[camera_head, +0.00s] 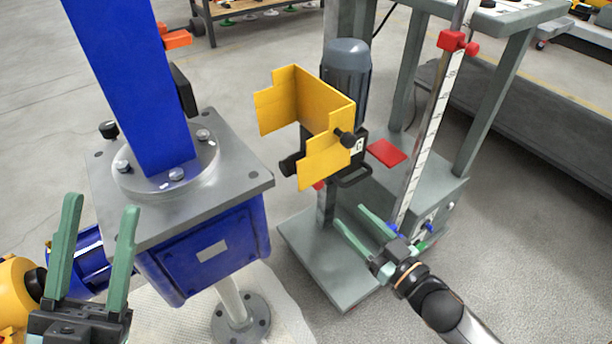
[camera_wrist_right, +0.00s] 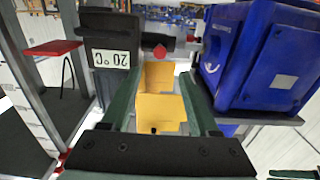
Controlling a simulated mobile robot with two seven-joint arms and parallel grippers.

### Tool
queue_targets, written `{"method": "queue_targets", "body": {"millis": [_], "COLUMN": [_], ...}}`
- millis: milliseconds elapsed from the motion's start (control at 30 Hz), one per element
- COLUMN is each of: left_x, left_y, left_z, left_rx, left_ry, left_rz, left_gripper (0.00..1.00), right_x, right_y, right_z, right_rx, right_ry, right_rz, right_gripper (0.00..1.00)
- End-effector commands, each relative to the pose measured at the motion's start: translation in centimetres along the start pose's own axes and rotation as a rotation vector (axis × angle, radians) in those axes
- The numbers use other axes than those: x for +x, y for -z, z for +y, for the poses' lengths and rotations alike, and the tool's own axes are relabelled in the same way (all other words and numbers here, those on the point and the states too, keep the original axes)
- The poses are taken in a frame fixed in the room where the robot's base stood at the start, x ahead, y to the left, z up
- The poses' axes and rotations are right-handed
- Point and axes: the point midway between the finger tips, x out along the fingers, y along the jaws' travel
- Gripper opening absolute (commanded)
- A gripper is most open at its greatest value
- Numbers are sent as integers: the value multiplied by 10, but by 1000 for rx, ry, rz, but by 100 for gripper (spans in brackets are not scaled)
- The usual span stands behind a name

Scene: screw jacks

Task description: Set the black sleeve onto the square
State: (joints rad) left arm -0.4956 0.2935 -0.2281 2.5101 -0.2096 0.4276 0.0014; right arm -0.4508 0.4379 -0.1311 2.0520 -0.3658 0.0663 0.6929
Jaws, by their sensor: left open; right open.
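I cannot make out a clear black sleeve or the square it belongs on. Black parts in the head view are a knob (camera_head: 108,130) on the grey plate (camera_head: 240,180) and a block (camera_head: 184,88) on the blue column (camera_head: 130,80). A flat red piece (camera_head: 386,152) sits right of the yellow guard (camera_head: 325,105); it also shows in the right wrist view (camera_wrist_right: 52,47). My left gripper (camera_head: 101,206) is open and empty, in front of the plate's left side. My right gripper (camera_head: 352,217) is open and empty, below the yellow guard and left of the white scale.
A grey motor (camera_head: 346,75) stands behind the guard. A white scale (camera_head: 420,140) with a red clamp (camera_head: 458,43) leans at right. A blue gearbox (camera_head: 205,250) hangs under the plate.

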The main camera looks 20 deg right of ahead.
Motion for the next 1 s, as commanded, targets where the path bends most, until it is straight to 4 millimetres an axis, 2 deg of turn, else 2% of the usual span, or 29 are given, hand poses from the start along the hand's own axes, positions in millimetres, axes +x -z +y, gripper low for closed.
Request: {"method": "queue_targets", "body": {"millis": [167, 700, 1000], "left_x": [-2, -15, -19], "left_y": [-2, -15, -20], "left_z": [1, 9, 11], "left_rx": [-4, -32, -47], "left_ry": [0, -2, 2], "left_rz": [0, -6, -11], "left_gripper": [50, 50, 50], "right_x": [10, 90, 120], "right_y": [-1, -2, -1], "right_z": [0, 0, 0], "right_rx": [-1, -2, -1], "right_ry": [2, 0, 0], "right_rz": [2, 2, 0], "right_gripper": [61, 61, 61]}}
